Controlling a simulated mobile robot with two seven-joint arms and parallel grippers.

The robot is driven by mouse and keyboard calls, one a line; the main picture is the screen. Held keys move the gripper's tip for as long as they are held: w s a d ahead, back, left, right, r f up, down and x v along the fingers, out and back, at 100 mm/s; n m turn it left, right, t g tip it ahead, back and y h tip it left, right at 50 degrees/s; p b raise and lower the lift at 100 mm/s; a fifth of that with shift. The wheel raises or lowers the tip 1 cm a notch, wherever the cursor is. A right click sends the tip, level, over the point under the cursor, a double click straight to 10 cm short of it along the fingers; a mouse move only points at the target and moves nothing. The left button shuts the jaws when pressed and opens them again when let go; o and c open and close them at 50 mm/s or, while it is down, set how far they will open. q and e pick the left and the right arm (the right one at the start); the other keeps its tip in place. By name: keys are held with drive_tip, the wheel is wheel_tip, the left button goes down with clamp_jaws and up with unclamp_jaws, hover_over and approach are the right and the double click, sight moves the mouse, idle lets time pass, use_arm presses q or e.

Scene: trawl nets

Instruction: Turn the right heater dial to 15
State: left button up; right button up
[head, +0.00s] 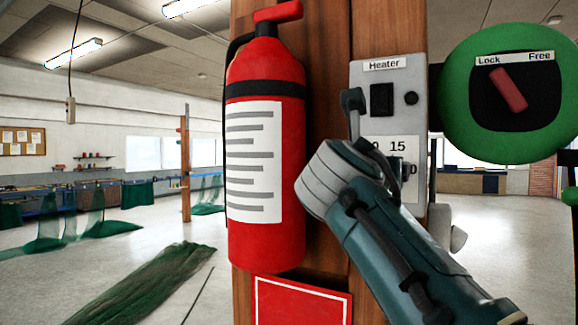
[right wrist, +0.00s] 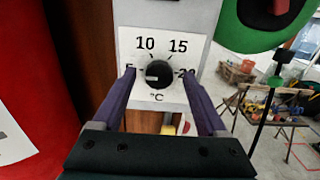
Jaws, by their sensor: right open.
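The heater panel (head: 405,105) is a pale box on the wooden post, labelled "Heater". Its black dial (right wrist: 158,74) sits on a white scale plate marked 5, 10, 15 and 20, with °C below. A light mark on the dial faces left, towards the 5 side. My right gripper (right wrist: 158,78) is open, its two purple-looking fingers on either side of the dial with gaps showing. I cannot tell the depth of the tips from the dial. In the head view, my right gripper (head: 379,137) covers much of the scale. My left gripper is not in view.
A red fire extinguisher (head: 266,150) hangs left of the panel. A green round switch (head: 505,90) with a red handle, marked Lock and Free, is at the right. A black switch (head: 381,100) sits above the scale. Green nets (head: 150,285) lie on the floor behind.

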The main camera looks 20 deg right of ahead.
drive_tip(key=shift+w+d, duration=0.25)
drive_tip(key=shift+a, duration=0.1)
clamp_jaws()
idle(0.5)
